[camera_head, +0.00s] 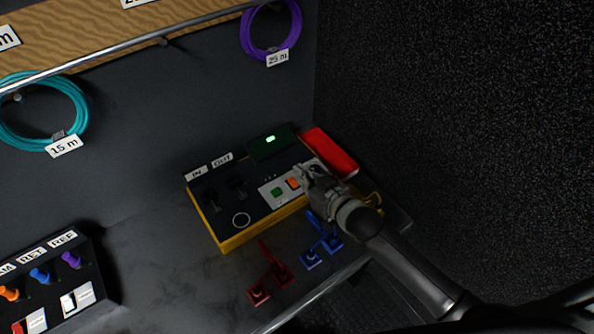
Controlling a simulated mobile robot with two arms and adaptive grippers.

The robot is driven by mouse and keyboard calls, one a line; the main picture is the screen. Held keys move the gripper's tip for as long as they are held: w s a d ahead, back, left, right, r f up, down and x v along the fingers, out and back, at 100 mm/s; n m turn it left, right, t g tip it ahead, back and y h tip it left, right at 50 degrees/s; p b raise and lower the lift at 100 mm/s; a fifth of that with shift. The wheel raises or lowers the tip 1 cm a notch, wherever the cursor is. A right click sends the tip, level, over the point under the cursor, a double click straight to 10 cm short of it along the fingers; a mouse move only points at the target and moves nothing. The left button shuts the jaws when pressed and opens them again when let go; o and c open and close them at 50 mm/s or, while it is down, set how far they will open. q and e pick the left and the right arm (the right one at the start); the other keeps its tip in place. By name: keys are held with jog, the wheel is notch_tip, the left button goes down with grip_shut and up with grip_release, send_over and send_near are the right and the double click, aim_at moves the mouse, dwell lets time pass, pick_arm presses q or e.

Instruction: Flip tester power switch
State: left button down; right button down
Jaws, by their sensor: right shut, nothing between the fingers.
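The tester (222,232) is a yellow box with a black top on the dark worktop. Its small display (270,141) shows a lit green-white patch. A pale panel on its top carries a green button (277,192) and an orange switch (293,184). My right gripper (302,172) is shut and empty, with its tips over the panel right beside the orange switch. I cannot tell whether the tips touch it. The gripper hides part of the tester's right end. My left gripper is not in view.
Red connectors (270,279) and blue connectors (318,246) lie in front of the tester. A red block (329,152) is at its back right. A black box with coloured plugs (62,277) stands at lower left. Teal (82,105) and purple (245,38) cable coils hang behind. A dark wall rises at right.

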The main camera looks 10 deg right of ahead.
jog(key=s+d+b, duration=0.1)
jog(key=s+d, duration=0.1)
jog(key=s, duration=0.4)
jog(key=shift+s+d+r, duration=0.15)
jog(key=shift+d+r, duration=0.2)
jog(key=shift+d, duration=0.05)
jog(key=shift+f, duration=0.1)
